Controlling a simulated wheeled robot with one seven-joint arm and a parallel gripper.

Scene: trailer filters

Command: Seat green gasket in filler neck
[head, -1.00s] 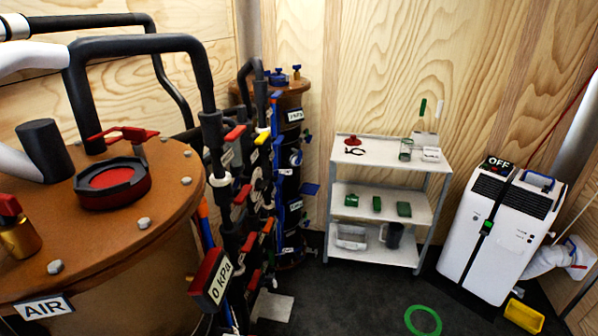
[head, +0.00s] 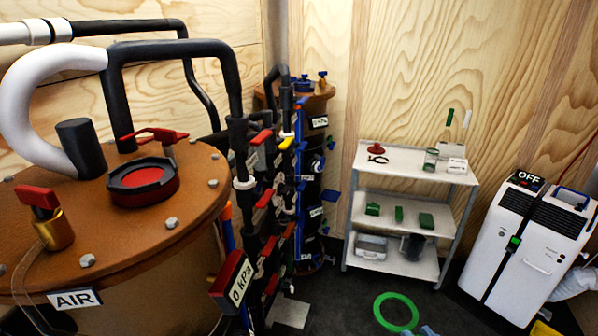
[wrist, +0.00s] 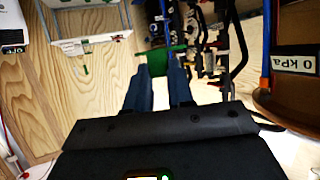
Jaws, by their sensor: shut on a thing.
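The green gasket (head: 377,309) is a flat ring near the bottom of the head view, seen in front of the dark floor. My gripper (head: 427,331) shows only as bluish fingertips at the ring's lower right. In the wrist view my gripper (wrist: 158,80) is shut on the gasket (wrist: 155,62), a green piece seen edge-on between the two fingertips. On the brown AIR tank (head: 60,245) at left is a round black-rimmed fitting with a red middle (head: 142,178). I cannot tell whether this is the filler neck.
A black pipe (head: 170,48) arches over the tank, with a red-handled valve (head: 38,195) at its edge. A bank of valves and a kPa gauge (head: 233,280) stand right of the tank. A shelf cart (head: 400,157) and white unit (head: 525,250) stand behind open floor.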

